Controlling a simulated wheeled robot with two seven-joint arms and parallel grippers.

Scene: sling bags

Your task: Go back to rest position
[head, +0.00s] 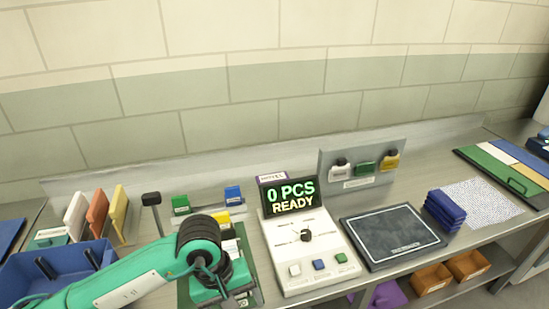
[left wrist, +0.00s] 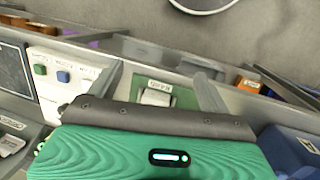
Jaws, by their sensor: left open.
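My left arm reaches in from the lower left in the head view. Its green gripper (head: 222,288) is over a green-based station left of the counting scale; its fingertips are hard to make out there. In the left wrist view, my left gripper (left wrist: 162,100) shows its green body and dark grey front bar. It is open, with nothing seen held. A white labelled part on a green panel (left wrist: 157,97) lies beyond the bar. My right gripper is in neither view.
A white console (head: 308,250) reads "0 PCS READY". Right of it are a dark pad (head: 390,236), stacked blue pouches (head: 444,211) and a dotted sheet (head: 482,203). A blue bin (head: 30,280) and upright panels (head: 97,213) stand left. Orange bins (head: 433,279) sit below the bench.

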